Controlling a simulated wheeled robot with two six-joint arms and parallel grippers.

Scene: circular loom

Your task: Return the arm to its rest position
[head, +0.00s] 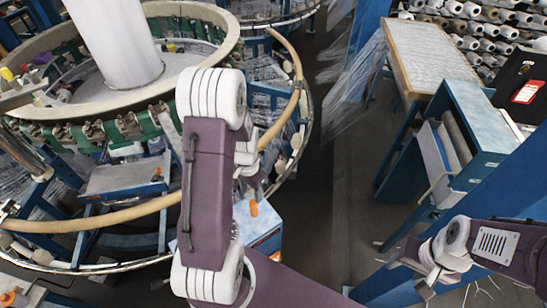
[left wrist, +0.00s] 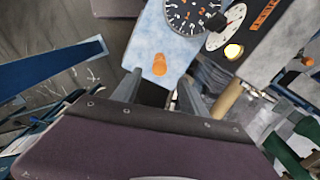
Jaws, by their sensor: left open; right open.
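My left arm crosses the middle of the head view, and its gripper (head: 251,184) is partly hidden behind my own arm link. In the left wrist view the left gripper's two dark fingers (left wrist: 160,92) are apart with nothing held between them. An orange knob (left wrist: 159,65) on a pale blue panel (left wrist: 150,42) shows just beyond the fingertips; I cannot tell the exact gap. The knob also shows in the head view (head: 254,208), just below the gripper. My right gripper (head: 408,275) is at the lower right of the head view, open and empty.
The circular loom (head: 130,109) fills the left, with a tan curved rail (head: 297,75) close to my left arm. Dials (left wrist: 186,14) sit by the panel. A blue cabinet (head: 480,115) and table (head: 430,55) stand right. Dark floor (head: 335,170) lies clear between.

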